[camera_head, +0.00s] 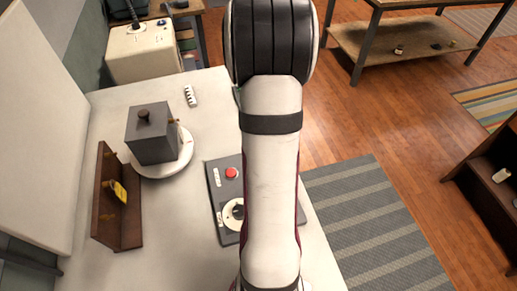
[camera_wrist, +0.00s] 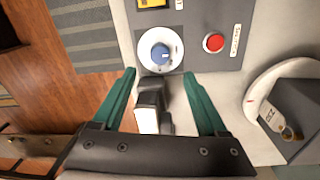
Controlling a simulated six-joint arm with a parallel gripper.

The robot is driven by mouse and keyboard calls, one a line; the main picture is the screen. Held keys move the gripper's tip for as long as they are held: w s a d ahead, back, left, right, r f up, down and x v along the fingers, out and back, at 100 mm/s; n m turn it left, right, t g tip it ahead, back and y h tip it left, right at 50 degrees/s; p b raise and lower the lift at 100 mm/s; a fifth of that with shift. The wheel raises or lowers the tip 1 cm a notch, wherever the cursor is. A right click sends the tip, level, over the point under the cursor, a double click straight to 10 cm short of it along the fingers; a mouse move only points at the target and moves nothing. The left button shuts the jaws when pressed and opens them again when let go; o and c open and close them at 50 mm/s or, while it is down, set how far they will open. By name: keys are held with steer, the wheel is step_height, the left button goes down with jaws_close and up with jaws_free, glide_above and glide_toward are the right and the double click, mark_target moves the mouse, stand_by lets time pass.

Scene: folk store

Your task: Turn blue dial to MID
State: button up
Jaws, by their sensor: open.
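The blue dial (camera_wrist: 160,53) sits on a round white plate on a dark grey control panel (camera_wrist: 200,60). The marks around it are too small to read. In the head view, the dial's white plate (camera_head: 230,222) shows on the panel (camera_head: 217,188), partly hidden behind my arm. My gripper (camera_wrist: 159,75) shows in the wrist view with its two teal fingers open and apart. The dial lies just past the fingertips, roughly between them in the picture. I cannot tell the height gap. My gripper is hidden in the head view.
A red button (camera_wrist: 213,43) is beside the dial, also in the head view (camera_head: 231,173). A grey box (camera_head: 151,136) stands on a round white plate (camera_head: 184,159). A wooden stand (camera_head: 130,225) holds a yellow thing. The white tabletop (camera_head: 180,235) is clear between stand and panel.

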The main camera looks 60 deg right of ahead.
steer(key=f, duration=0.9)
steer(key=shift+s+d+f, duration=0.1)
steer(key=shift+s+f, duration=0.1)
steer(key=shift+f, duration=0.2)
jaws_close()
